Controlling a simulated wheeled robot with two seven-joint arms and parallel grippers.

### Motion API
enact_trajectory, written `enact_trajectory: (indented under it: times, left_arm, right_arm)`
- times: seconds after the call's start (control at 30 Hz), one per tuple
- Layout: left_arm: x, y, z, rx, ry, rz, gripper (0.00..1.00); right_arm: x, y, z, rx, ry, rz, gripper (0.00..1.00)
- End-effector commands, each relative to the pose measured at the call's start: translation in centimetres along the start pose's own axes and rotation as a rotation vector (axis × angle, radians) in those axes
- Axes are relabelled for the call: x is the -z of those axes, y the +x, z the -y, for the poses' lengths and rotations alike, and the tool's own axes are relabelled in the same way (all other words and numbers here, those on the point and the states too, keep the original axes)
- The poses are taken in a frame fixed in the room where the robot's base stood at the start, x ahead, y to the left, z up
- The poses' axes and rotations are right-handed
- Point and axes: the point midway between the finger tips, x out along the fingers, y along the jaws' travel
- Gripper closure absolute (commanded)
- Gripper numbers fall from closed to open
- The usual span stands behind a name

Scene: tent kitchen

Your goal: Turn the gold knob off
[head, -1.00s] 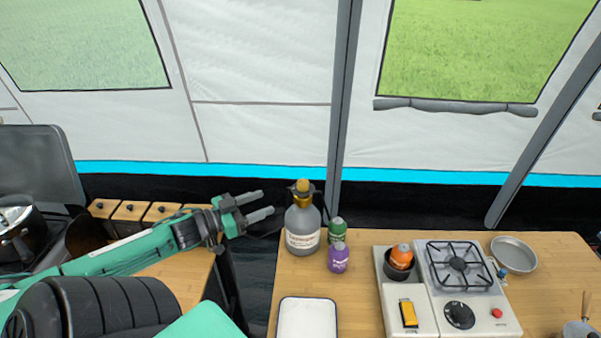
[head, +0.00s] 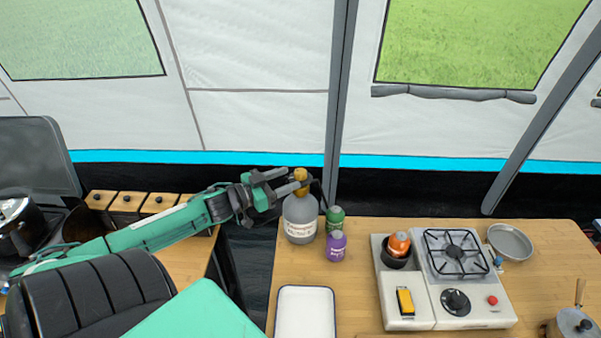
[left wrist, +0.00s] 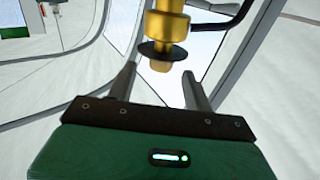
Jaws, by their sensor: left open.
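The gold knob (head: 300,175) sits on top of a grey bottle (head: 300,218) that stands upright at the left end of the wooden table. My left gripper (head: 303,179) is open, with its fingers at the height of the knob. In the left wrist view the gold knob and stem (left wrist: 166,35) show between and beyond the two open fingertips (left wrist: 160,78). A dark disc surrounds the gold stem there. I cannot tell whether a finger touches the knob. The right gripper is not in view.
A green canister (head: 335,217) and a purple canister (head: 336,246) stand right beside the bottle. A white tray (head: 305,290) lies in front. A stove (head: 455,300) with an orange-topped item is farther right. A grey tent pole (head: 338,100) rises behind.

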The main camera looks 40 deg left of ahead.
Motion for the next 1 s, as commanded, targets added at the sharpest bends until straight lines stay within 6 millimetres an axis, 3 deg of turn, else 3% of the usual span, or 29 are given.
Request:
enact_trajectory:
  times: [0.5, 0.97, 1.0]
  left_arm:
    - [0.1, 4.7, 0.1, 0.001, 0.0, 0.0, 0.48]
    - [-0.1, 5.2, 0.0, 0.001, -0.001, 0.001, 0.48]
    - [-0.1, 5.2, 0.0, 0.001, -0.001, 0.001, 0.56]
  right_arm:
    - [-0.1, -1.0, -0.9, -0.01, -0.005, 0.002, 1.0]
    - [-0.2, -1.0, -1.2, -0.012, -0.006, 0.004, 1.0]
    - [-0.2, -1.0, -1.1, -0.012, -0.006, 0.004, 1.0]
